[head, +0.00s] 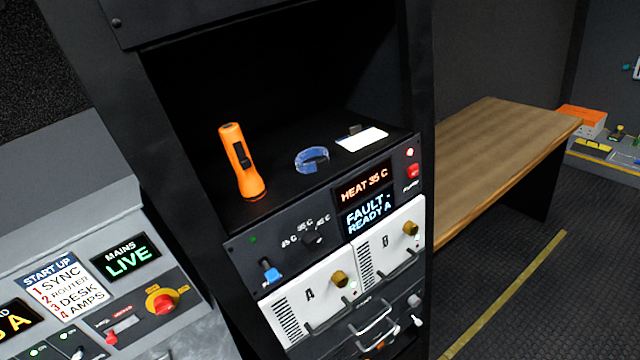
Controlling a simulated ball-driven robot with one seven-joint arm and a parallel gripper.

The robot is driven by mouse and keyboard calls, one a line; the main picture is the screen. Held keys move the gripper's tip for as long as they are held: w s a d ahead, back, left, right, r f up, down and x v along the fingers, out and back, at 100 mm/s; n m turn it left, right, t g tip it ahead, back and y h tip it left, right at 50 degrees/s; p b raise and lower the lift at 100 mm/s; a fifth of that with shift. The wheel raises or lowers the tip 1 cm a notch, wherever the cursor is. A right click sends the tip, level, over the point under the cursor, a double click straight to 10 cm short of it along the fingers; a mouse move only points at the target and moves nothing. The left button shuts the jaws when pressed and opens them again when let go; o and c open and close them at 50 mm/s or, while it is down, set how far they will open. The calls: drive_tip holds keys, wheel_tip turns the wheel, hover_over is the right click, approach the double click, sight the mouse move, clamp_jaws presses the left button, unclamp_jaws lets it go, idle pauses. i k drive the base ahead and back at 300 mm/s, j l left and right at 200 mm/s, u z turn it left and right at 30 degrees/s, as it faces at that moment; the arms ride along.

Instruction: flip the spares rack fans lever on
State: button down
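A dark rack (425,100) stands in the middle, with an open shelf above a control panel. A blue-handled lever (270,272) sits at the panel's lower left, with a small green light above it. A red switch (413,171) sits at the panel's right end, under a red light. Its small label is too blurred to read. More small levers (415,318) show low on the rack, partly cut by the lower edge. I cannot tell which one is the spares rack fans lever or how it is set. My gripper is not in view.
The shelf holds an orange flashlight (240,165), a blue ring-shaped item (312,160) and a white card (362,138). A display (367,202) reads HEAT 35 C, FAULT - READY A. Modules A (310,310) and B (390,250) have protruding handles. A wooden bench (500,140) stands right; a grey console (75,215) left.

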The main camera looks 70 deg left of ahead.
sight(272, 275)
drive_tip(key=u, duration=1.45)
